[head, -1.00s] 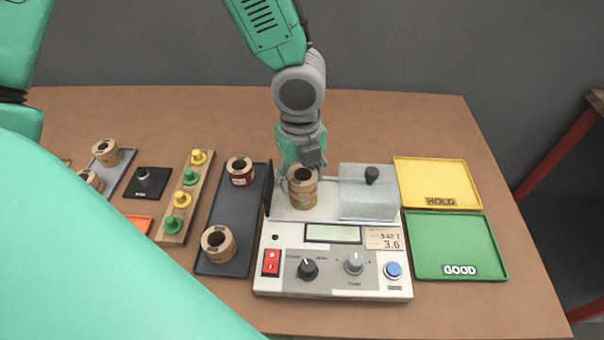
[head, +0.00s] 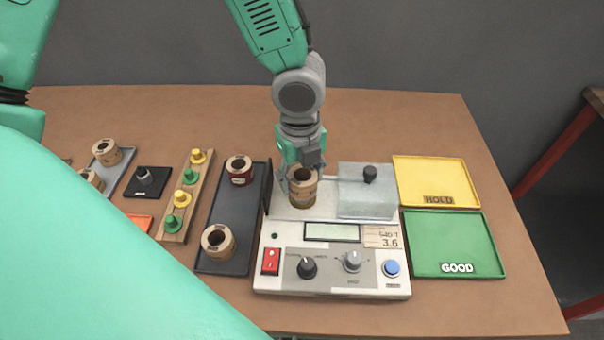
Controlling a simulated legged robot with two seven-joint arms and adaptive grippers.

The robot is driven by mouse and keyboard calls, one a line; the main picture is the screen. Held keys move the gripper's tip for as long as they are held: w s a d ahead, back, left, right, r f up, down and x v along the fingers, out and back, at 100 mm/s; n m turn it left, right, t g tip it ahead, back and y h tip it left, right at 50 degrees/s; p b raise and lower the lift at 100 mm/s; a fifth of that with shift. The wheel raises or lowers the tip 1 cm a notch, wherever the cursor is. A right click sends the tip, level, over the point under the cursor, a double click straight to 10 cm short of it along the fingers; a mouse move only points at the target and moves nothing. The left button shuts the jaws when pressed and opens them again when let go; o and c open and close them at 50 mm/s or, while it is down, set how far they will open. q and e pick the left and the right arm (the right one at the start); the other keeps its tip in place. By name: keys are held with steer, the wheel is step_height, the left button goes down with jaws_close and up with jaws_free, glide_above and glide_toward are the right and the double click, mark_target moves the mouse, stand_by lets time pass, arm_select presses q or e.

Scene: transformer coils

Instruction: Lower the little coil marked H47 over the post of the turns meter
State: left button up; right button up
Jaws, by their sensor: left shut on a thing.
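A small tan coil (head: 302,191) with a dark open centre is upright at the back left part of the turns meter (head: 285,240). Its marking is too small to read, so I cannot confirm H47. My left gripper (head: 300,172) reaches down from behind and is shut on the coil's far side. The meter's post is hidden, and I cannot tell whether the coil is around it or how far down it sits. My right gripper is not in view.
The meter's clear cover with a black knob (head: 370,174) stands just right of the coil; a dark upright plate (head: 267,188) stands left. A dark tray (head: 230,205) holds two coils. The yellow HOLD tray (head: 435,175) and green GOOD tray (head: 455,240) are empty.

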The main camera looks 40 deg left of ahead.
arm_select(q)
steer(key=shift+f+b, duration=0.65)
steer(key=shift+f, duration=0.7)
steer(key=o, duration=1.3)
steer(key=shift+o, duration=0.4)
steer(key=o, duration=0.3)
steer(key=shift+r, duration=0.1)
step_height(320, 180, up, 8)
steer(key=p, duration=0.8)
steer(key=shift+f+p, duration=0.2)
steer(key=shift+p, duration=0.1)
